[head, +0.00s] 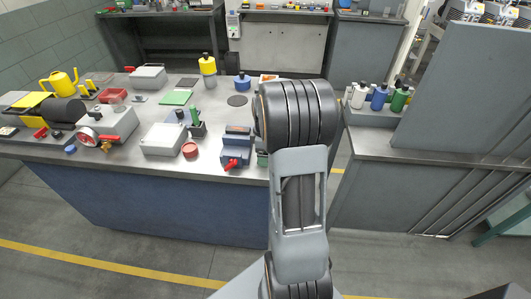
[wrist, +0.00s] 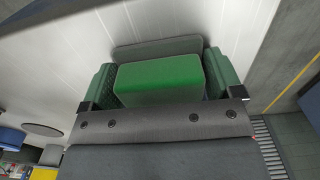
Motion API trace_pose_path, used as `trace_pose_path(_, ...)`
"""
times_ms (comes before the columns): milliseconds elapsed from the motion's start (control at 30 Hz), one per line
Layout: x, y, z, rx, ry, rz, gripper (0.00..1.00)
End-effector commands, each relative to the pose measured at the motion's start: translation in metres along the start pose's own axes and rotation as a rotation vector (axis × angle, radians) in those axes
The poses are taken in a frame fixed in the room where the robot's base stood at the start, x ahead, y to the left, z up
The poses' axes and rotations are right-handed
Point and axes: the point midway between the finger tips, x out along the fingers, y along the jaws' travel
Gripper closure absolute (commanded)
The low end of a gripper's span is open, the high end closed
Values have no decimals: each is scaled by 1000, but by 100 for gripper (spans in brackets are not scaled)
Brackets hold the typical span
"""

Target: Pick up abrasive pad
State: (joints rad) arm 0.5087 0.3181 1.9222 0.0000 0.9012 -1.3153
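In the wrist view, the abrasive pad appears as a bright green block (wrist: 160,78) between the two dark green, ridged fingers of my gripper (wrist: 160,72). The fingers lie along its left and right sides with almost no gap. I cannot tell whether they press on it or only stand around it. A flat grey-green shape (wrist: 155,48) shows just beyond the block; it may be a shadow or a lower part. In the head view, my arm hides the gripper and the pad between its fingers.
The metal workbench (head: 225,172) carries a blue device with a red handle (head: 235,152), a dark disc (head: 238,100), a flat green piece (head: 175,97) and a yellow bottle (head: 207,65). A grey cabinet (head: 390,190) with bottles stands right of my arm.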

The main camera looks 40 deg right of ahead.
Motion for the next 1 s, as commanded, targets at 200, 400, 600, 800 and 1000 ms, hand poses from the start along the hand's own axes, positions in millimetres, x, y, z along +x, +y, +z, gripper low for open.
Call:
trace_pose_path(200, 0, 0, 0, 0, 0, 0, 35)
trace_pose_path(400, 0, 0, 0, 0, 0, 0, 39)
trace_pose_path(600, -6, 0, 0, 0, 0, 2, 39)
trace_pose_path(800, -30, 1, 0, 0, 1, 5, 39)
trace_pose_path(1000, -68, -27, 12, 0, 2, 7, 39)
